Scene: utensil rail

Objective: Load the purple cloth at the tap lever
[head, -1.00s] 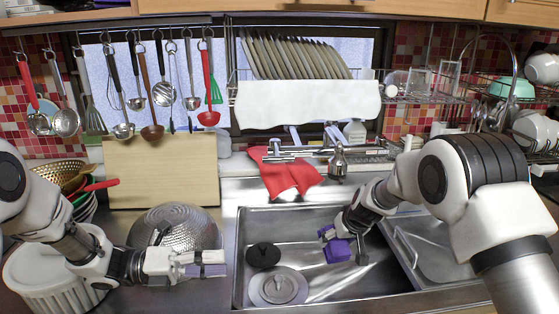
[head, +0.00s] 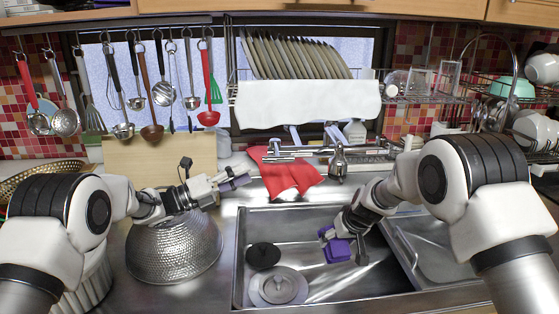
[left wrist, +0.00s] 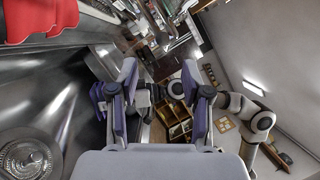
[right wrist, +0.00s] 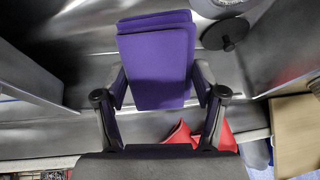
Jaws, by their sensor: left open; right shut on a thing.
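The purple cloth (head: 337,250) is a folded block over the sink basin. My right gripper (head: 344,246) is shut on it; in the right wrist view the cloth (right wrist: 157,62) sits between the two fingers. The metal tap with its lever (head: 339,160) stands behind the basin, above and apart from the cloth in the head view. My left gripper (head: 235,182) is open and empty, above and right of the upturned metal colander and left of the red cloth. Its two parted fingers show in the left wrist view (left wrist: 157,90).
A red cloth (head: 287,172) lies at the sink's back edge, beside the tap spout. The basin (head: 330,285) holds a round drain cover (head: 278,287) and a black stopper (head: 263,255). The colander (head: 173,250) stands left of the sink. Utensils hang from a rail at upper left.

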